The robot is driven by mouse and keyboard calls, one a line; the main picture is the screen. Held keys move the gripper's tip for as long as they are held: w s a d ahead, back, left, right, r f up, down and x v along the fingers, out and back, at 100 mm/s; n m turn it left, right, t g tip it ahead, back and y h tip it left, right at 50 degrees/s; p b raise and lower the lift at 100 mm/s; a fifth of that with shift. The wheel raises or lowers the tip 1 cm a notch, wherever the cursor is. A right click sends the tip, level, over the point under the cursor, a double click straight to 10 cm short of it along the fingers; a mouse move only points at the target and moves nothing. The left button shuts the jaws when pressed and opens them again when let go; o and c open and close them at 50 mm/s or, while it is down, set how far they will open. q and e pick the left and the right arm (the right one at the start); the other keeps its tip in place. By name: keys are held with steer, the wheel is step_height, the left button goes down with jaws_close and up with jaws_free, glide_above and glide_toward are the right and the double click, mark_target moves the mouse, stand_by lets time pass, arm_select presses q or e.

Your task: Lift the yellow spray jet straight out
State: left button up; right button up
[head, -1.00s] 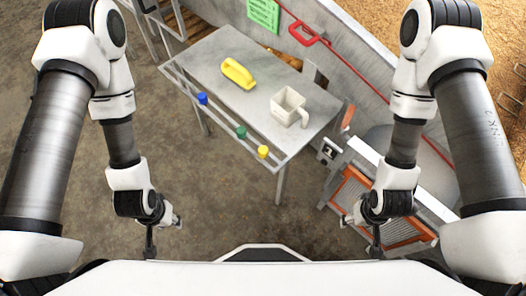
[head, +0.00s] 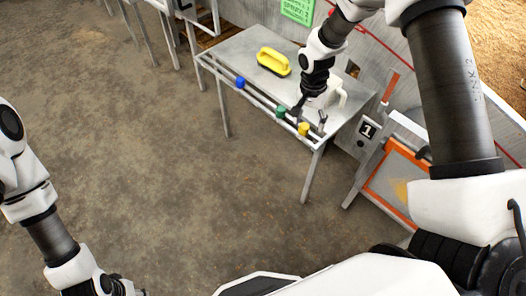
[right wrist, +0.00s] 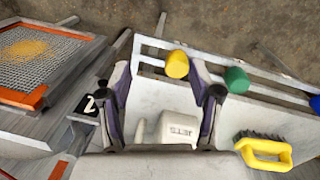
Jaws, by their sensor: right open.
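The yellow spray jet (head: 303,128) sits in the rail along the table's front edge, at the right end of a row with a green jet (head: 281,112) and a blue jet (head: 240,83). My right gripper (head: 309,117) is over the rail close to the yellow jet. In the right wrist view, its two fingers (right wrist: 160,68) are apart with nothing between them, and the yellow jet (right wrist: 177,64) shows beyond them, nearer the right finger. My left gripper (head: 115,286) is at the bottom left, partly cut off, so its fingers are unclear.
A white jug marked JETS (right wrist: 178,130) stands on the metal table (head: 235,50) behind the gripper. A yellow-handled brush (head: 273,62) lies farther left. An orange-framed screen (head: 398,180) and a number plate (head: 367,131) are to the right. Open floor lies in front.

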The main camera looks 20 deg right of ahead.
mark_target(305, 125)
steer(key=shift+w+d+r+t+b, duration=0.2)
steer(key=shift+w+d+r+t, duration=0.05)
steer(key=shift+w, duration=0.4)
steer(key=shift+w+d+r+t+b, duration=0.2)
steer(key=shift+w+r+t, duration=0.05)
steer(key=shift+w, duration=0.35)
steer(key=f, duration=0.7)
steer(key=shift+w+d+f+b, duration=0.15)
steer(key=shift+w+f+b, duration=0.1)
steer(key=shift+w+b, duration=0.15)
steer(key=shift+s+r, duration=0.1)
steer(key=shift+r, duration=0.05)
steer(key=shift+c, duration=0.9)
steer(key=c, duration=1)
